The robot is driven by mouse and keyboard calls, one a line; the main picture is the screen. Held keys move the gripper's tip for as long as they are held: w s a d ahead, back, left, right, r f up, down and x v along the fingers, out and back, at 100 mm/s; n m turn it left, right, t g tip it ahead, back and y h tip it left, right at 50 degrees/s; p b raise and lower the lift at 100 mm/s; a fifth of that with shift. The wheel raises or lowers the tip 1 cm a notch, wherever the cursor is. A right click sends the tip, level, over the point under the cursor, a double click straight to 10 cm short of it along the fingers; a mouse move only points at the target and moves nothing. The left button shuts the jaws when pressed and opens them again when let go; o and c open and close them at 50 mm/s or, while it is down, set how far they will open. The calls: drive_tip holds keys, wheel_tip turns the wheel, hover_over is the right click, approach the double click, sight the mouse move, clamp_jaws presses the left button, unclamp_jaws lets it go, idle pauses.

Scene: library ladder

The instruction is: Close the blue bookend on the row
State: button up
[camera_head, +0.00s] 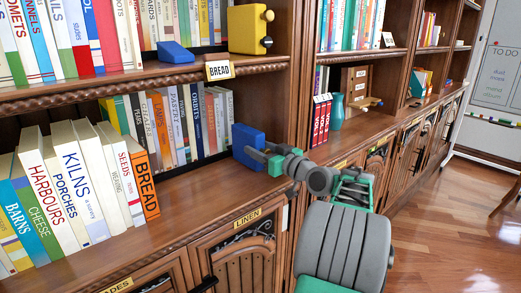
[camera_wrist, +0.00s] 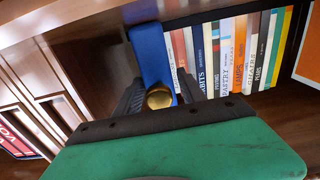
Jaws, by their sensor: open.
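The blue bookend (camera_head: 249,143) is an upright block on the lower shelf, by the right end of the back row of books (camera_head: 180,122). In the wrist view the bookend (camera_wrist: 152,58) has a round gold knob (camera_wrist: 159,96) on its near face. My gripper (camera_head: 268,156) is at the bookend's near right side in the head view. In the wrist view my gripper (camera_wrist: 160,92) is open, with one dark finger on each side of the knob. The row (camera_wrist: 238,50) shows just right of the bookend there. I cannot tell whether bookend and row touch, or whether the fingers touch the knob.
A front row of books leans left of it, ending in an orange BREAD book (camera_head: 143,180). A yellow bookend (camera_head: 250,29) and a blue wedge (camera_head: 175,53) are on the shelf above. A wooden upright (camera_head: 300,80) stands to the right. Bare shelf (camera_head: 195,190) lies in front.

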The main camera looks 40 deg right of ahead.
clamp_jaws()
idle(0.3)
drive_tip(key=shift+d, duration=0.1)
idle(0.9)
